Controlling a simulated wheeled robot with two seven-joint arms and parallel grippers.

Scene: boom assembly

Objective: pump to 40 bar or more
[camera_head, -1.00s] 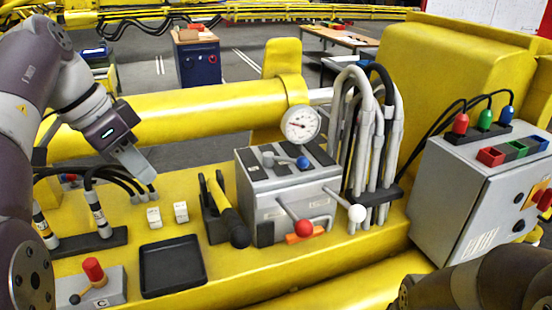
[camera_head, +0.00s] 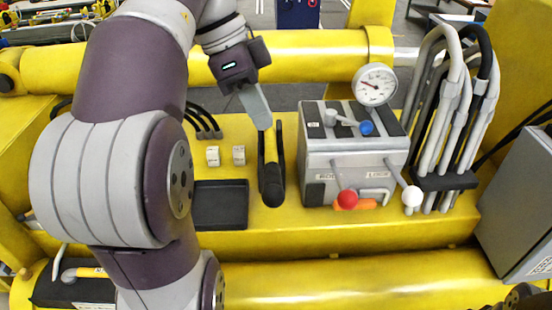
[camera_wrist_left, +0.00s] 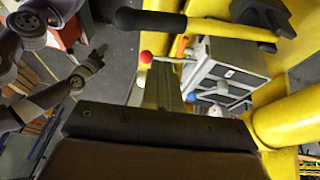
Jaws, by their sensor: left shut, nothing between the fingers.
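The hand pump lever, a yellow shaft with a black grip (camera_head: 272,185), sits in a black bracket (camera_head: 280,145) on the yellow beam. Its grip points toward me. The lever also crosses the top of the left wrist view (camera_wrist_left: 150,20). My left gripper (camera_head: 265,127) is shut and empty, with its fingertips at the far end of the lever in the head view; I cannot tell whether they touch it. The fingers also show in the left wrist view (camera_wrist_left: 160,78). A round white pressure gauge (camera_head: 375,84) stands behind the valve block; its reading is too small to tell.
Right of the lever is the grey valve block (camera_head: 325,180) with red, white and blue knobs. A black tray (camera_head: 220,205) lies left of it. Grey and black hoses (camera_head: 447,110) stand at the right, near a grey control box (camera_head: 520,200).

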